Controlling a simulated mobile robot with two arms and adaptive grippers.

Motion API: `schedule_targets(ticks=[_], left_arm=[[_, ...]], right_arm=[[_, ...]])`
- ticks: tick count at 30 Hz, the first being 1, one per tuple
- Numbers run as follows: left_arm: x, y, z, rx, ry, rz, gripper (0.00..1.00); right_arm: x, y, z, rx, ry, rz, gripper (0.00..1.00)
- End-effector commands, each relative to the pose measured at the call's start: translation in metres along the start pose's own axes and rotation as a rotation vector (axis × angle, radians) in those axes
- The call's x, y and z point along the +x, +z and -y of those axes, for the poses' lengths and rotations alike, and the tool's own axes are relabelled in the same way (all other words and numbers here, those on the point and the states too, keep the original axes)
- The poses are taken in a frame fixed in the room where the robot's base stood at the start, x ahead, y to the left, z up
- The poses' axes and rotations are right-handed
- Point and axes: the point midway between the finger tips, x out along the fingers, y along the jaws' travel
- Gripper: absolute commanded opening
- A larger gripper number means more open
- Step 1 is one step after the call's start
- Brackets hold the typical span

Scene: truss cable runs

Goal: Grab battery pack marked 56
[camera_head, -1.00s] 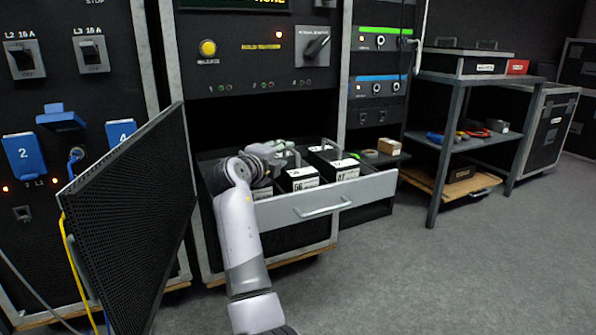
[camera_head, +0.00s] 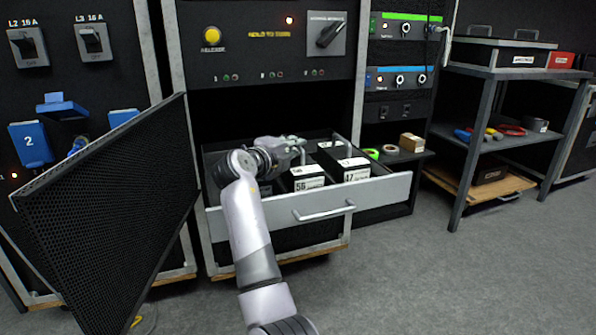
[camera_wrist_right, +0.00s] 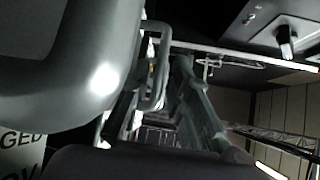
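The battery pack marked 56 (camera_head: 307,184) stands in the open drawer (camera_head: 385,192), a black box with a white label on its front. A pack marked 47 (camera_head: 356,175) stands to its right. My right gripper (camera_head: 298,147) is over the drawer, above and behind the 56 label, apart from the pack as far as I can see. In the right wrist view its grey finger links (camera_wrist_right: 175,100) show close up, but whether they are open or shut is unclear. No pack shows clearly between them. My right arm hides the drawer's left part. My left gripper is not in view.
A black mesh panel (camera_head: 110,205) juts out left of the drawer. The drawer handle (camera_head: 325,213) sticks out in front. A shelf with green tape (camera_head: 371,153) and a metal table (camera_head: 520,72) stand to the right. The floor in front is clear.

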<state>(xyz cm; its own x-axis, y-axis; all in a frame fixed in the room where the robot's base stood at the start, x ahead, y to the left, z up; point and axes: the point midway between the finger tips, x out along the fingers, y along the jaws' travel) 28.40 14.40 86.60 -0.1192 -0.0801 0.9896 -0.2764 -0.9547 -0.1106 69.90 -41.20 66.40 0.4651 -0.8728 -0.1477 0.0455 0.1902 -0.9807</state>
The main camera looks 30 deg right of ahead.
Motion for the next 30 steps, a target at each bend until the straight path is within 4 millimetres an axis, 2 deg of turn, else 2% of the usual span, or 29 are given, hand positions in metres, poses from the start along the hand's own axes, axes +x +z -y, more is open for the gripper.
schedule_targets(ticks=[7, 30], left_arm=[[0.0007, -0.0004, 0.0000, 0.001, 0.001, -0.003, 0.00], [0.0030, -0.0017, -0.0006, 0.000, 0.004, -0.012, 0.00]], right_arm=[[0.0002, -0.0003, -0.0001, 0.000, 0.000, 0.000, 0.00], [0.0005, -0.0005, -0.0003, 0.000, 0.000, -0.001, 0.00]])
